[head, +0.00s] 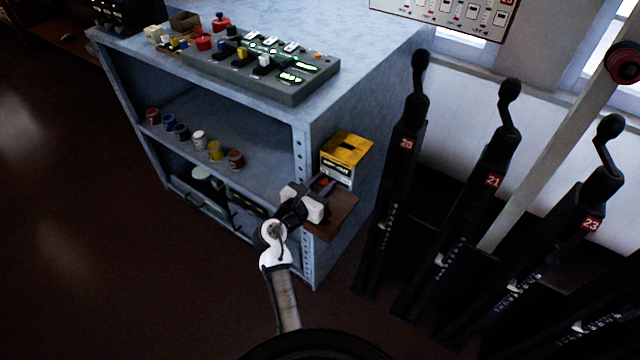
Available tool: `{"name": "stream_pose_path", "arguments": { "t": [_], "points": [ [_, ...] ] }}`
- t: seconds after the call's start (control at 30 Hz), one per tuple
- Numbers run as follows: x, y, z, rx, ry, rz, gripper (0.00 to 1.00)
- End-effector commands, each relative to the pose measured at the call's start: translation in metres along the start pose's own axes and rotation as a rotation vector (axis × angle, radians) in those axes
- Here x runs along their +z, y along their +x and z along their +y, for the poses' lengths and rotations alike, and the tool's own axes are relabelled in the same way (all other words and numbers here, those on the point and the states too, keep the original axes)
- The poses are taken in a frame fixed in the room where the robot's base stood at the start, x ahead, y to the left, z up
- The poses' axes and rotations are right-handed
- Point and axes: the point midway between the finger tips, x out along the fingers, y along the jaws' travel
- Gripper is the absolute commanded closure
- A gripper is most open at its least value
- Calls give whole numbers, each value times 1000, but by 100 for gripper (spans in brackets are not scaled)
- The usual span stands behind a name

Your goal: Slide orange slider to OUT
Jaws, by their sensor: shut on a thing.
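A yellow-topped box (345,150) with a white printed front stands at the right side of the blue-grey cabinet. The print is too small to read. My gripper (321,184) is at the lower left front of this box. It is shut on a small orange-red piece (323,182), which looks like the orange slider. Most of that piece is hidden by the fingers, so its position along its track cannot be told.
A brown ledge (335,215) juts out below the box. The cabinet (350,90) carries a control panel (290,88) on top and several small pots on its shelf. Black levers (405,150), numbered 20, 21 and 23, stand close on the right. The floor at left is clear.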

Motion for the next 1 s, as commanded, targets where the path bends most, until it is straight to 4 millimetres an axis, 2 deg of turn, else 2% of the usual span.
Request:
{"name": "stream_pose_path", "arguments": {
  "t": [0.03, 0.2, 1.0],
  "points": [
    [7, 7, -8, -11, 5, -9, 85],
    [8, 7, -15, -12, 6, -10, 95],
    [5, 5, -52, -25, 1, -8, 95]
  ]
}}
